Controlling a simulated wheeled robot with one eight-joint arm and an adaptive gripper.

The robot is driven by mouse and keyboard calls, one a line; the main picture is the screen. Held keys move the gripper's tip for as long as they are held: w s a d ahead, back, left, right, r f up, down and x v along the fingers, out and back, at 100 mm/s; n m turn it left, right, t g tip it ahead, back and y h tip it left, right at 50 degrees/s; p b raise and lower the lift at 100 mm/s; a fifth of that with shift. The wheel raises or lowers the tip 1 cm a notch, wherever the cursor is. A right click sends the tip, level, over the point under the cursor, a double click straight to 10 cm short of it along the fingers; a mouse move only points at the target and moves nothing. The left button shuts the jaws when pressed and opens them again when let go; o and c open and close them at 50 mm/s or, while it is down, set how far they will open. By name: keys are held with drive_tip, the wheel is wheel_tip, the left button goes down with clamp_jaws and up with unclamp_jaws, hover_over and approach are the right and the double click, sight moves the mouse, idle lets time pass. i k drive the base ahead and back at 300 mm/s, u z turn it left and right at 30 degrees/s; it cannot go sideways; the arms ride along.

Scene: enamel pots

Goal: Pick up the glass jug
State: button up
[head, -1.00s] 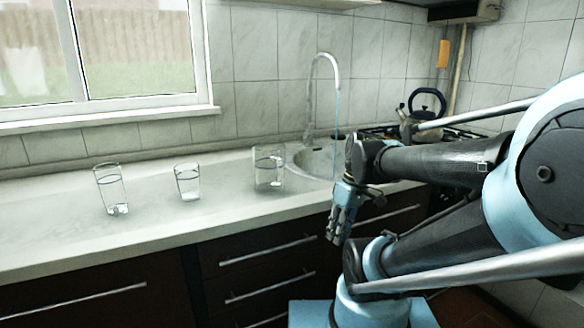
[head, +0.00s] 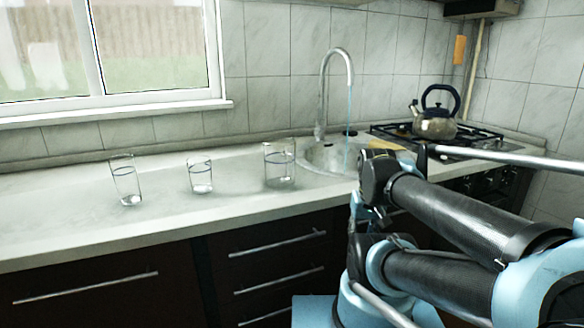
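The clear glass jug (head: 279,165) stands upright on the counter just left of the sink, with what looks like a handle on its right side. Two clear glasses stand in a row to its left, a nearer one (head: 201,177) and a farther one (head: 126,182). My gripper (head: 353,222) hangs in front of the counter edge, to the right of and lower than the jug, apart from it. My own arm links partly hide it, and I cannot see whether its fingers are open.
Water runs from the tap (head: 325,90) into the round sink (head: 325,158) right of the jug. A kettle (head: 437,122) stands on the gas hob (head: 475,140) at the back right. Dark drawers with bar handles (head: 278,243) are below the counter (head: 60,225). The counter before the jug is clear.

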sight(279, 152)
drive_tip(key=z, duration=0.95)
drive_tip(key=k, duration=0.8)
drive_tip(key=z, duration=0.1)
